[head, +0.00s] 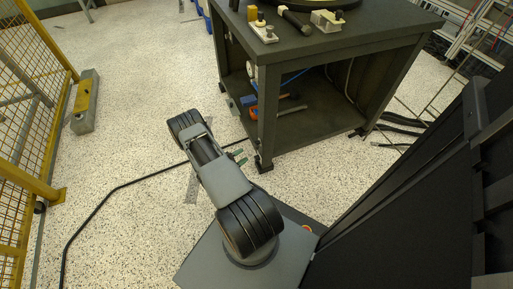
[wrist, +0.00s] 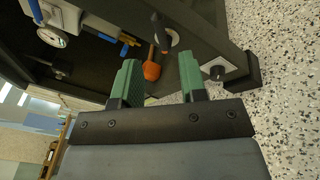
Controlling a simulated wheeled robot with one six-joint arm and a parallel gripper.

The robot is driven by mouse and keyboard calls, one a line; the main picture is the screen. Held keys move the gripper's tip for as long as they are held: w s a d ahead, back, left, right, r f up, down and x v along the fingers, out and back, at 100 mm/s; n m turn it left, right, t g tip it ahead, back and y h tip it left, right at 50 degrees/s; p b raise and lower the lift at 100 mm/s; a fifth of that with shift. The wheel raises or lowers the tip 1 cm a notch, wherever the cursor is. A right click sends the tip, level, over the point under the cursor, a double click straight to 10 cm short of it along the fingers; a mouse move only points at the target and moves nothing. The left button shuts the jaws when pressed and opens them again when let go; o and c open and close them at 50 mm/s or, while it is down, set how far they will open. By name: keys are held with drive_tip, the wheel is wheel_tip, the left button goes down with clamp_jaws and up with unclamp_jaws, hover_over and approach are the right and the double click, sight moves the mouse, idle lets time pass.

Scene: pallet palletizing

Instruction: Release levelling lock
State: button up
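My gripper (wrist: 160,62) has two green fingers, spread apart with nothing held between them. It also shows small in the head view (head: 239,156), low beside the dark workbench (head: 345,50). In the wrist view, an orange rounded handle end (wrist: 152,70) appears between the fingers, beyond them. A grey round fitting with a dark lever-like part (wrist: 168,38) is just above it. I cannot tell which part is the levelling lock. The fingers touch none of these visibly.
A white pressure gauge (wrist: 50,37) sits on the bench side. Orange and blue tools (head: 272,102) lie on the lower shelf. A black cable (head: 95,215) crosses the floor. A yellow mesh fence (head: 25,110) stands left. Speckled floor between fence and bench is largely free.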

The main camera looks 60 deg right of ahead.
sight(257, 146)
drive_tip(key=b+x, duration=0.2)
drive_tip(key=x, duration=0.7)
clamp_jaws()
idle(0.5)
